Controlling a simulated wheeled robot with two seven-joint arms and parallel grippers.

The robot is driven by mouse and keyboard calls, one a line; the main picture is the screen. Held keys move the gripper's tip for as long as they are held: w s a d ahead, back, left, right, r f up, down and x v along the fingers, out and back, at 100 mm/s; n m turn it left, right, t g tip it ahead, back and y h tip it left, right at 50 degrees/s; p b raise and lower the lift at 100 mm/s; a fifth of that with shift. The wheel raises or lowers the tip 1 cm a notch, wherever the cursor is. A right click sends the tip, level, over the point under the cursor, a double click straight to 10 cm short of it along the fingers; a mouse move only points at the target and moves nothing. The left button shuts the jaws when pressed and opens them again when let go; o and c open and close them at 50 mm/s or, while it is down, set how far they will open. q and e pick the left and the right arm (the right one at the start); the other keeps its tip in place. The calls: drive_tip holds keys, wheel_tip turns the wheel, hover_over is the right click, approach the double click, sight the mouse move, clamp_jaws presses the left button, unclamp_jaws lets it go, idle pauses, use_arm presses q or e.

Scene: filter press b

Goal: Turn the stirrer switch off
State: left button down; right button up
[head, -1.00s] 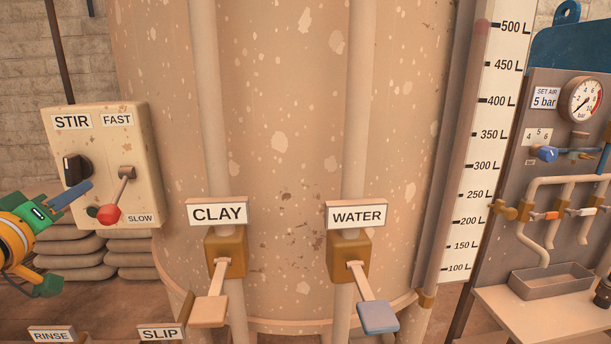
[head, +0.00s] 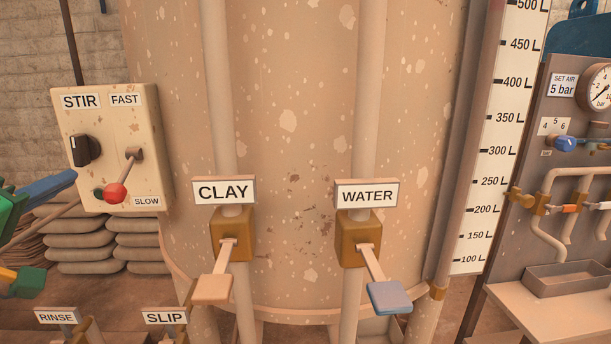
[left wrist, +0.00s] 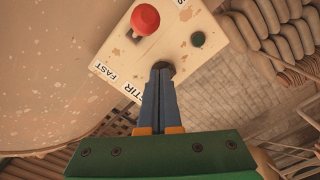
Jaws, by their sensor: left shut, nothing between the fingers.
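The stirrer box (head: 150,180) is a cream panel labelled STIR, FAST and SLOW, at the left of the head view. Its black rotary switch (head: 85,150) sits under the STIR label, and I cannot read its setting. My left gripper (head: 72,176) is shut and empty, its blue fingers just left of the box and below the switch. In the left wrist view the fingertips (left wrist: 162,71) overlap a dark round part at the STIR edge, mostly hidden; I cannot tell whether they touch it. My right gripper is not in view.
A lever with a red ball (head: 115,193) sticks out of the box beside the switch, its ball low near SLOW. The CLAY lever (head: 213,288) and WATER lever (head: 388,297) stand to the right, before the big tank (head: 285,230). Stacked sacks (head: 85,240) lie behind.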

sight(88, 156)
use_arm(q)
drive_tip(key=w+n, duration=0.2)
drive_tip(key=w+r+n+p, duration=0.1)
drive_tip(key=w+n, duration=0.1)
drive_tip(key=n, duration=0.1)
drive_tip(key=w+r+n+p, duration=0.1)
drive_tip(key=w+n, duration=0.1)
drive_tip(key=n, duration=0.1)
drive_tip(key=shift+w+d, duration=0.25)
drive_tip(key=shift+d, duration=0.05)
drive_tip(key=shift+s+a+r, duration=0.1)
drive_tip(key=shift+s+a, duration=0.05)
drive_tip(key=shift+a, duration=0.45)
idle(0.7)
drive_tip(key=shift+r+p, duration=0.1)
drive_tip(key=shift+p, duration=0.2)
drive_tip(key=shift+r+p, duration=0.1)
drive_tip(key=shift+p, duration=0.55)
idle(0.4)
